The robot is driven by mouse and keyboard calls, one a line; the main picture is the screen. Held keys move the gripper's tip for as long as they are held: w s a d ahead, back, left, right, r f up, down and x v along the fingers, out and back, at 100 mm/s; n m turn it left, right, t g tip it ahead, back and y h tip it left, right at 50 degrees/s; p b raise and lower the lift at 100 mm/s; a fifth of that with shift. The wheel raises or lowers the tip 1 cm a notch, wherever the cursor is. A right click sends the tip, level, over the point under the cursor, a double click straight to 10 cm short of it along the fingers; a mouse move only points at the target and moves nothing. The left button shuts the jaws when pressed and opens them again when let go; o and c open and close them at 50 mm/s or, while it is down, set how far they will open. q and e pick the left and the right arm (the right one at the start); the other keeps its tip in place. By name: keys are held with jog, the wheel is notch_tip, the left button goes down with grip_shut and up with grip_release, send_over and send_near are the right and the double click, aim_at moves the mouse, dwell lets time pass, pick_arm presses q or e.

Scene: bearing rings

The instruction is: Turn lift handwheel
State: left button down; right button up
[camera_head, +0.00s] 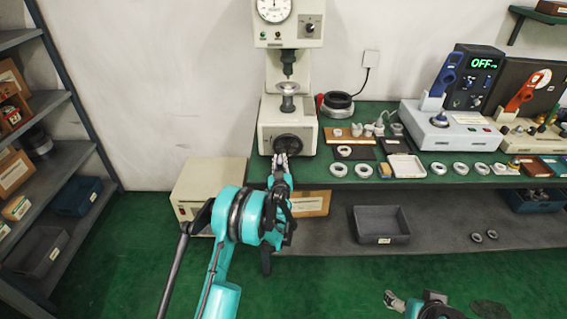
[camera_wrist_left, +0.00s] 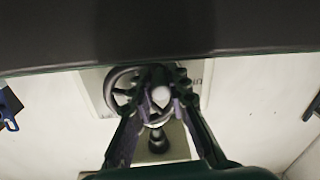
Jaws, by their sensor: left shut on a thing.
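The lift handwheel (camera_head: 289,144) is a dark round wheel on the front of the cream hardness tester (camera_head: 272,112), at the left end of the green bench. In the left wrist view the spoked handwheel (camera_wrist_left: 122,84) shows behind the fingers. My left gripper (camera_head: 280,160) reaches up to the wheel's lower part. In the left wrist view its fingers (camera_wrist_left: 158,92) are closed around a pale round knob at the wheel. My fingers hide part of the wheel. My right gripper (camera_head: 394,301) is low at the bottom edge, far from the wheel; its jaws are too small to judge.
The green bench (camera_head: 420,182) holds several bearing rings (camera_head: 338,170), a white tray (camera_head: 406,166) and a device with an OFF display (camera_head: 484,64). A grey bin (camera_head: 381,225) stands on the lower shelf. A rack (camera_head: 60,140) stands at left. The floor in front is open.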

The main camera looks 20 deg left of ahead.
aim_at(275, 145)
pick_arm(q)
jog(key=m, duration=0.1)
jog(key=a+r+m, duration=0.1)
jog(key=m, duration=0.1)
jog(key=shift+s+a, duration=0.1)
jog(key=shift+s, duration=0.05)
jog(key=m, duration=0.1)
jog(key=r+m, duration=0.1)
jog(key=m, duration=0.1)
jog(key=shift+s+a+r+m, duration=0.1)
jog(key=shift+a+r+m, duration=0.1)
jog(key=shift+a+m, duration=0.15)
jog(key=m, duration=0.1)
jog(key=r+m, duration=0.1)
jog(key=shift+a+m, duration=0.15)
jog(key=shift+m, duration=0.2)
jog(key=shift+r+m+h, duration=0.15)
jog(key=shift+r+m, duration=0.25)
jog(key=shift+m, duration=0.45)
jog(key=shift+r+m+h, duration=0.15)
jog(key=shift+r+m, duration=0.2)
jog(key=shift+m, duration=0.5)
jog(key=c, duration=1.5)
grip_release()
jog(key=shift+o, duration=0.3)
jog(key=shift+s, duration=0.1)
